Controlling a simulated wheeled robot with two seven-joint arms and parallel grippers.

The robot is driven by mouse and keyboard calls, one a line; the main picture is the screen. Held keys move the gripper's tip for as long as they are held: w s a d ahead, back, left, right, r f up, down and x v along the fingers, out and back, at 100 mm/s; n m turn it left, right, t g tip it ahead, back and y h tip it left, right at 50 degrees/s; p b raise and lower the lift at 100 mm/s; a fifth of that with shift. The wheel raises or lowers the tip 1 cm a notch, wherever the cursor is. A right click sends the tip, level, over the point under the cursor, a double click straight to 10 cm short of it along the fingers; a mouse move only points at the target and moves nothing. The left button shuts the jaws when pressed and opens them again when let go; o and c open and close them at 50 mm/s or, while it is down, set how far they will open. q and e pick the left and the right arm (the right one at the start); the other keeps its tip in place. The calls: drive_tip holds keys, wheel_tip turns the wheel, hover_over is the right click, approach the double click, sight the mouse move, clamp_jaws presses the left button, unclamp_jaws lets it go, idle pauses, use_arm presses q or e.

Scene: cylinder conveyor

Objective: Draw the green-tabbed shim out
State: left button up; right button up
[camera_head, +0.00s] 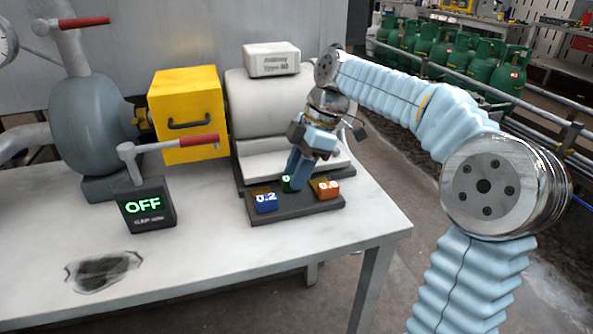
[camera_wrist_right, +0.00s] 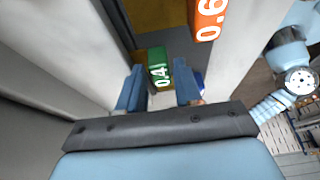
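The green-tabbed shim (camera_head: 287,183) sits in a dark tray between the blue 0.2 tab (camera_head: 265,201) and the orange tab (camera_head: 326,187). My right gripper (camera_head: 296,176) points down at it from above and partly hides it. In the right wrist view, the green tab (camera_wrist_right: 158,66), marked 0.4, shows between and just beyond the two blue fingers (camera_wrist_right: 160,88). The fingers are apart, with a gap on each side of the tab. The orange 0.6 tab (camera_wrist_right: 208,18) is close by. My left gripper is not in view.
The dark tray (camera_head: 305,208) lies on a white table (camera_head: 215,262) near its right edge. A black box reading OFF (camera_head: 145,206) with a red-handled lever, a yellow box (camera_head: 187,105) and a grey pump body (camera_head: 92,125) stand to the left.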

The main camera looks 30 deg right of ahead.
drive_tip(key=shift+f, duration=0.1)
clamp_jaws()
drive_tip(key=shift+s+a+f, duration=0.1)
drive_tip(key=shift+s, duration=0.1)
drive_tip(key=s+b, duration=0.1)
drive_tip(key=s, duration=0.1)
drive_tip(key=s+a+b, duration=0.1)
drive_tip(key=s, duration=0.1)
drive_tip(key=shift+s+b, duration=0.1)
drive_tip(key=shift+b, duration=0.2)
drive_tip(key=shift+a, duration=0.1)
